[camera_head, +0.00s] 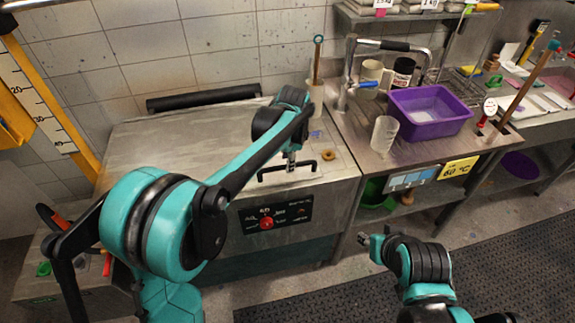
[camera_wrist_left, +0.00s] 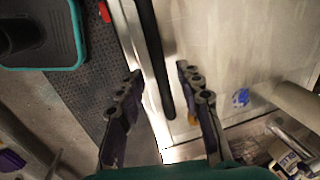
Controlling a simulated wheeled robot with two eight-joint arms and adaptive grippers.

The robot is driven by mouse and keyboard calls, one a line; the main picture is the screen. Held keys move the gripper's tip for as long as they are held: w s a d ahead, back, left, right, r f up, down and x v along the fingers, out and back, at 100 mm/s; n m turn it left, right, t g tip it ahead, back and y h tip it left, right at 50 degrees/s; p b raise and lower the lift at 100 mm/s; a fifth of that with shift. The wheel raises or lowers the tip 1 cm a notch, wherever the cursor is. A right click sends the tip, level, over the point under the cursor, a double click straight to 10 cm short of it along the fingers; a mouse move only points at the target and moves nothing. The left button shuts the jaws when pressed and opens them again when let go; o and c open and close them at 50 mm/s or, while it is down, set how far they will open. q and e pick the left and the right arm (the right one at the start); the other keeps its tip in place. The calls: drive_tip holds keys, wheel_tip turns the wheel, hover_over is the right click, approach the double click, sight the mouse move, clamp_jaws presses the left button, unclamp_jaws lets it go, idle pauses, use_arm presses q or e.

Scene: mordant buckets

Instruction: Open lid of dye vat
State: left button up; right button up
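The dye vat is a steel box with a flat pale lid (camera_head: 170,142) and a dark control panel with a red knob (camera_head: 267,223) on its front. A black bar handle (camera_head: 268,174) runs along the lid's front edge. My left gripper (camera_head: 291,162) is at this handle, pointing down. In the left wrist view, my left gripper (camera_wrist_left: 160,72) is open, with the black handle (camera_wrist_left: 150,45) between its spread fingers; I see no grip on it. The lid lies flat. My right gripper (camera_head: 374,243) hangs empty in front of the counter; its opening is unclear.
A sink counter right of the vat holds a purple basin (camera_head: 430,128), a clear beaker (camera_head: 384,134) and a tap. A black bar (camera_head: 203,97) runs behind the lid. A small brown ring (camera_head: 328,155) lies at the lid's right. A dark mat (camera_head: 490,240) covers the floor.

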use_arm(q)
drive_tip(key=shift+w+a+f, duration=0.1)
drive_tip(key=shift+w+f, duration=0.05)
drive_tip(key=shift+f, duration=0.75)
clamp_jaws()
drive_tip(key=w+a+r+p, duration=0.1)
drive_tip(key=w+r+p, duration=0.2)
drive_tip(key=r+p, duration=0.3)
drive_tip(key=w+a+r+p, duration=0.1)
drive_tip(key=w+r+p, duration=0.3)
drive_tip(key=r+p, duration=0.3)
drive_tip(key=w+a+r+g+p, duration=0.1)
drive_tip(key=w+a+r+p, duration=0.1)
drive_tip(key=w+r+p, duration=0.2)
drive_tip(key=shift+r+p, duration=1.5)
drive_tip(key=shift+r, duration=2.45)
drive_tip(key=shift+w, duration=0.1)
